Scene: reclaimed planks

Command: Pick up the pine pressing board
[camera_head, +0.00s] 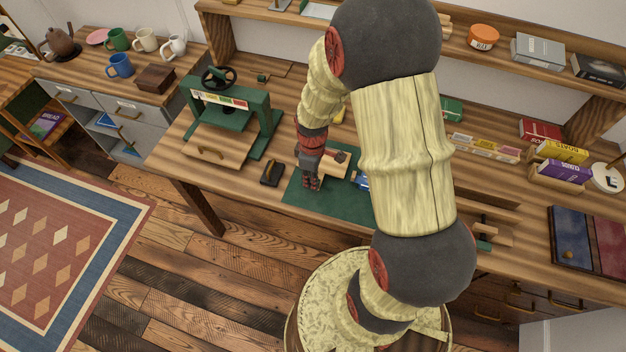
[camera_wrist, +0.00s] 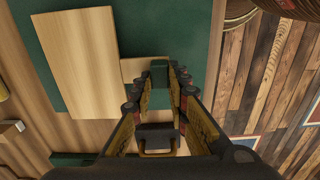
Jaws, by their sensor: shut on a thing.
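The pine pressing board (camera_wrist: 76,62) is a pale, flat wooden board over the green mat (camera_wrist: 181,20) in the wrist view. A short pale piece (camera_wrist: 131,68) shows at its right side, beside my fingertips. My gripper (camera_wrist: 162,76) is shut on the board at this side; the fingers hide the exact contact. In the head view my gripper (camera_head: 311,182) points down over the green mat (camera_head: 330,205), with the pale board (camera_head: 330,168) just right of it. I cannot tell whether the board is lifted clear of the mat.
A green press (camera_head: 228,108) stands left on the bench. A dark block with a brass handle (camera_head: 271,173) lies left of the mat. A blue item (camera_head: 362,181) lies right of the board, partly behind my arm. Boxes and a shelf line the back.

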